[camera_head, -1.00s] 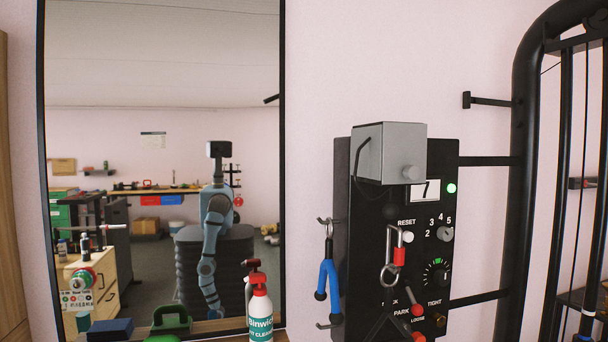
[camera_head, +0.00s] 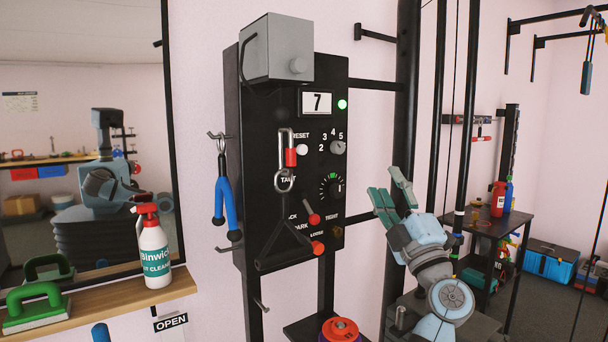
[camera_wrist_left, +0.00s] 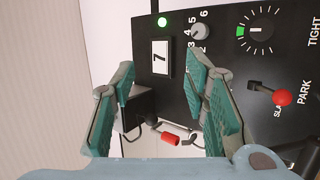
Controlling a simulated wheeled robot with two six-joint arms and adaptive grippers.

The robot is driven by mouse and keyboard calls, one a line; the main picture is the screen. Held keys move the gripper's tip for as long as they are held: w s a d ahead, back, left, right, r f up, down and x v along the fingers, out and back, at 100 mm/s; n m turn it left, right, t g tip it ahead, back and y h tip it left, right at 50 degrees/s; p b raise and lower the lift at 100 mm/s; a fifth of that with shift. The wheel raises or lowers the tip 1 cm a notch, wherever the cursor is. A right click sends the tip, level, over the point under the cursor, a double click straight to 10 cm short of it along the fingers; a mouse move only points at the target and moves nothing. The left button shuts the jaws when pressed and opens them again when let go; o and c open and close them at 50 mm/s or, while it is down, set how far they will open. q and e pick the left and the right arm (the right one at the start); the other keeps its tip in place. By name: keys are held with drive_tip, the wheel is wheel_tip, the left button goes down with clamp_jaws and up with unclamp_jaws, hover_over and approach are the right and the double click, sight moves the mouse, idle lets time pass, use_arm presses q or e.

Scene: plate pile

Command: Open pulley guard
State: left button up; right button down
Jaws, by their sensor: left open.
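The pulley guard appears to be the grey box (camera_head: 277,48) with a round knob on the top of the black control panel (camera_head: 300,200). It looks closed. My left gripper (camera_head: 390,186) is open and empty, right of the panel in the head view and apart from the box. In the left wrist view its two teal fingers (camera_wrist_left: 160,75) are spread in front of the panel. A dark box side (camera_wrist_left: 134,104), likely the same guard, shows partly behind the left finger there. My right gripper is not in view.
A red-ended carabiner (camera_head: 287,160) and a black handle (camera_head: 284,247) hang before the panel. A blue-handled tool (camera_head: 227,205) hangs at its left. A spray bottle (camera_head: 153,250) stands on a wooden shelf (camera_head: 100,310). Black rack posts (camera_head: 402,110) stand right of the panel.

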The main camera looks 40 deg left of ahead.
use_arm(q)
drive_tip(key=s+a+r+n+g+y+b, duration=0.1)
drive_tip(key=s+a+r+n+g+b, duration=0.1)
drive_tip(key=s+r+n+g, duration=0.6)
use_arm(e)
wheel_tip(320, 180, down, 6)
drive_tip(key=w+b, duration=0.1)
drive_tip(key=b, duration=0.1)
use_arm(q)
drive_tip(key=n+t+h+p, duration=0.3)
drive_tip(key=t+p, duration=0.2)
drive_tip(key=p, duration=0.7)
approach(301, 65)
drive_tip(key=shift+n, duration=0.3)
drive_tip(key=p+x, duration=0.9)
drive_tip(key=p, duration=0.5)
drive_tip(key=shift+w+a, duration=0.1)
drive_tip(key=shift+a, duration=0.15)
drive_tip(key=shift+d, duration=0.1)
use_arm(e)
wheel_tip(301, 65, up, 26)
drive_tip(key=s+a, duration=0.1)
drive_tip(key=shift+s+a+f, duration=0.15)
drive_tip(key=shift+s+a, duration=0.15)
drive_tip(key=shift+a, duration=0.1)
